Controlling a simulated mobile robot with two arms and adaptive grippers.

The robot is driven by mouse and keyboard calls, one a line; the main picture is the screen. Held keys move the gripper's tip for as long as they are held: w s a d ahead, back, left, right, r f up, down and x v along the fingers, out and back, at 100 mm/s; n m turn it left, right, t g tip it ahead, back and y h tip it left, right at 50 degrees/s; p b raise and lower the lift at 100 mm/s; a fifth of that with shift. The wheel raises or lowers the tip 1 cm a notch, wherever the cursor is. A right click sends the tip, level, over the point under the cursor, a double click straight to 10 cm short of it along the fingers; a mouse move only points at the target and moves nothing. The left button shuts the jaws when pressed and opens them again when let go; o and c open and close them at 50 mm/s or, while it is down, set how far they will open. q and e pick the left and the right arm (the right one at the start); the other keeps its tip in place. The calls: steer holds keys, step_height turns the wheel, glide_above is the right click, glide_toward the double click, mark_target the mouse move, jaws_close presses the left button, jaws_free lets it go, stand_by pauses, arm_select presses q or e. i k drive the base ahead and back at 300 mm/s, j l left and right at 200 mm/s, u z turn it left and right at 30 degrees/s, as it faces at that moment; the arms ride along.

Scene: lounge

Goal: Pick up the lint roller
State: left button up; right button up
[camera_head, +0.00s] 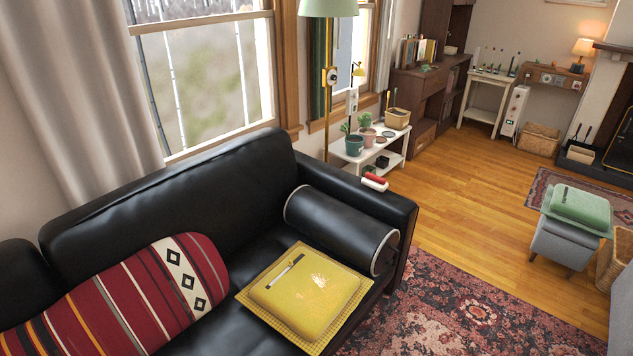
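A small red and white object, which looks like the lint roller (372,185), lies on the top of the black sofa's right armrest (340,183), towards its back end. Its red part is above and its white part is below in the picture. Nothing covers it. Neither of my grippers shows in the head view.
The black leather sofa (200,180) holds a striped red pillow (130,300), a black bolster (335,228) and a yellow cushion (320,295) with a thin pale-and-dark item on it. A white plant shelf (385,146) stands behind the armrest.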

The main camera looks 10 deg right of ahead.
mark_target(371, 180)
steer(key=i+l+u, duration=0.2)
steer(key=u, duration=0.2)
steer(key=i+l+u, duration=0.15)
steer(key=l+u, duration=0.3)
steer(key=i+l+u, duration=0.1)
steer(key=l+u, duration=0.8)
steer(key=l, duration=0.55)
steer(key=l+u, duration=0.1)
steer(key=l, duration=0.5)
steer(key=k+l+u, duration=0.1)
steer(key=l, duration=0.55)
steer(key=k+l+u, duration=0.1)
steer(key=l, duration=0.55)
steer(key=k+l+u, duration=0.1)
steer(key=l, duration=0.5)
